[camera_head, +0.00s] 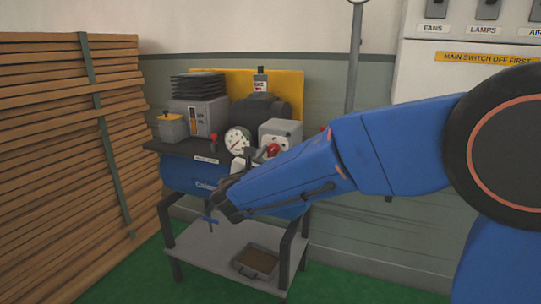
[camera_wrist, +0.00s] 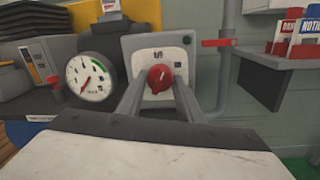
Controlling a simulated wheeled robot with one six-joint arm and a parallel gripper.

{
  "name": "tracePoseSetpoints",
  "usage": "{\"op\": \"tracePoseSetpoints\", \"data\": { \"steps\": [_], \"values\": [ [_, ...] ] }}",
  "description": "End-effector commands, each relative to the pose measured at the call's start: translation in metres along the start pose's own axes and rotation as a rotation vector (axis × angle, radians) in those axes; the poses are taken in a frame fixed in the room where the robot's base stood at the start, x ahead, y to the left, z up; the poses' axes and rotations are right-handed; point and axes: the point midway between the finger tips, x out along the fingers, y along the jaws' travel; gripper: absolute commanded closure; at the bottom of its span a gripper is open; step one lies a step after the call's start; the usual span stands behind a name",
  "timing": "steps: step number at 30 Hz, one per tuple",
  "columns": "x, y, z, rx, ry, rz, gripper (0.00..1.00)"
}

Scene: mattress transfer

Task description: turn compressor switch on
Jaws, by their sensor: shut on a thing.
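The compressor (camera_head: 202,178) is a blue tank with a dark top on a grey stand. A grey switch box (camera_head: 283,131) with a red rotary knob (camera_head: 272,150) sits on it, right of a round white gauge (camera_head: 238,140). In the wrist view the red knob (camera_wrist: 160,78) is on the white plate of the switch box (camera_wrist: 133,48). My gripper (camera_wrist: 159,86) has a finger on each side of the knob and is shut on it. The knob's pointer stands about upright. The gauge needle (camera_wrist: 87,83) points to lower left. In the head view my arm hides part of the tank.
A tall stack of wooden boards (camera_head: 60,150) stands at the left. A red-handled valve (camera_wrist: 219,43) on a pipe is right of the switch box. A wall panel (camera_head: 450,75) with switches hangs at upper right. A tray (camera_head: 255,262) lies on the lower shelf.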

Motion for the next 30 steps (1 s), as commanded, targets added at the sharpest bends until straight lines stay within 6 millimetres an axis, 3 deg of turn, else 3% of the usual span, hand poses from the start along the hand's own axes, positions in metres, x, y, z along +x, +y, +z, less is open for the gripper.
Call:
{"op": "tracePoseSetpoints", "data": {
  "steps": [15,30],
  "values": [
    [-0.0003,0.0008,-0.0013,0.433,-0.031,-0.007,0.9],
    [-0.0004,0.0007,-0.0018,0.6,-0.044,-0.01,0.89]
  ]
}}
